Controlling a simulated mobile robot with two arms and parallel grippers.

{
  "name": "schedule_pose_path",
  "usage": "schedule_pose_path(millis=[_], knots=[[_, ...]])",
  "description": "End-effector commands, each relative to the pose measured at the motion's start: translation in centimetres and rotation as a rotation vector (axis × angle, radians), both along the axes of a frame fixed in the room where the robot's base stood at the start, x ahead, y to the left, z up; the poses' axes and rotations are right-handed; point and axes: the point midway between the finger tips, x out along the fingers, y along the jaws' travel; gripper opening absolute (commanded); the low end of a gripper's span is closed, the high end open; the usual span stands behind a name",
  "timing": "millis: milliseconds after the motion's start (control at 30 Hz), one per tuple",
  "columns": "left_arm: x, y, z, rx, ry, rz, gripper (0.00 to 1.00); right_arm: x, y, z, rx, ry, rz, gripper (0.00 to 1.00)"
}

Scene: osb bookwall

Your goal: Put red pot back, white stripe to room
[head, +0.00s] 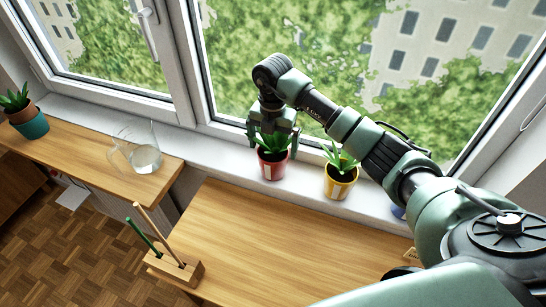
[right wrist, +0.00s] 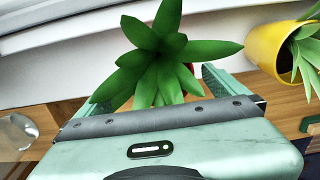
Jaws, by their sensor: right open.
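The red pot (head: 272,168) with a green spiky plant stands upright on the white windowsill (head: 213,150). A white stripe shows on its front, a little left of its middle, facing the room. My right gripper (head: 273,143) is open above the pot, its fingers on either side of the plant. In the right wrist view the plant's leaves (right wrist: 163,50) fill the space between the fingers and hide most of the pot; only a sliver of red shows. Whether the fingers touch the plant or rim I cannot tell. My left gripper is not in view.
A yellow pot (head: 341,184) with a plant stands close to the right on the sill. A blue item shows partly behind my right arm. A glass jug (head: 141,158) and a teal-and-terracotta pot (head: 29,122) stand at left. A wooden holder (head: 176,268) sits on the desk's left edge; the desk middle is clear.

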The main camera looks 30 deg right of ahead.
Motion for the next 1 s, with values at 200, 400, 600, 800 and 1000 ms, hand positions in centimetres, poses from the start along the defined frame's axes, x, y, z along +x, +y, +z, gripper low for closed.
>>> schedule_pose_path(millis=[200,400,600,800,1000], knots=[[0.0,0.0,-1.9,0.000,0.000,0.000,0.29,0.1,0.0,4.4,0.000,-0.005,0.001,1.00],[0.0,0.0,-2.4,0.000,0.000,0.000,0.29,0.0,0.0,6.8,-0.001,-0.002,0.000,1.00],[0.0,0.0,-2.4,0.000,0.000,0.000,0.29,0.0,0.0,7.3,0.000,0.001,0.000,1.00],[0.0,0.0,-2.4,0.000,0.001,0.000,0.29,0.0,0.0,7.3,0.000,0.001,0.000,1.00],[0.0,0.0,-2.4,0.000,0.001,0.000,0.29,0.0,0.0,7.3,-0.001,0.001,0.000,1.00]])
